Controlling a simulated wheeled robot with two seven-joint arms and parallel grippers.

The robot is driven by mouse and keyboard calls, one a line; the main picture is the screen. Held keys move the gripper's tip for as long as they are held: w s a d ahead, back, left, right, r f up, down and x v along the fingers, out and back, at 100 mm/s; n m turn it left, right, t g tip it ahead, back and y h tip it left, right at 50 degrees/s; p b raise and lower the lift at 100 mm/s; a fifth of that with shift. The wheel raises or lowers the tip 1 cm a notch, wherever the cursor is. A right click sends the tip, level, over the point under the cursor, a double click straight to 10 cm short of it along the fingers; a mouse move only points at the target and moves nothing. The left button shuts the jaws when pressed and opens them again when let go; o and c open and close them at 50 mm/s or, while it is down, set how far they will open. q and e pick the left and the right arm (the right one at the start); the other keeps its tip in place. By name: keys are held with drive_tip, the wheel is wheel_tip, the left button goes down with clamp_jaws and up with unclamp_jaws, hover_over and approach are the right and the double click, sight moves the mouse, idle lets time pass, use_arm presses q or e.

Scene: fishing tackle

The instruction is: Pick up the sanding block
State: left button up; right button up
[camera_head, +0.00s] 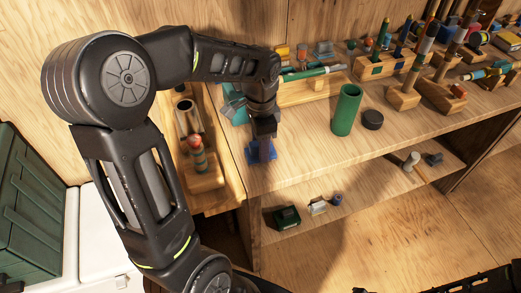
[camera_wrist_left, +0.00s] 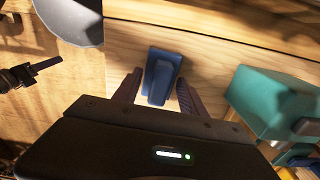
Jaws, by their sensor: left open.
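The sanding block, a small blue block, stands on the wooden bench top near its front left corner in the head view (camera_head: 253,156). It also shows in the left wrist view (camera_wrist_left: 161,75), between the finger ends. My left gripper (camera_head: 263,150) points down over it in the head view and hides part of it. In the left wrist view my left gripper (camera_wrist_left: 156,92) is open, one finger on each side of the blue block, with gaps visible. Dark parts at the bottom right edge of the head view seem to be my right arm; its jaws cannot be made out.
A teal box (camera_wrist_left: 270,103) stands close beside the left gripper. A green cylinder (camera_head: 347,109) and a dark round lid (camera_head: 372,119) stand to the right. Wooden holders with tools (camera_head: 403,98) fill the back. A lower shelf (camera_head: 345,205) holds small items. The bench front is clear.

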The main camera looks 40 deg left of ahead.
use_arm(q)
clamp_jaws()
idle(0.6)
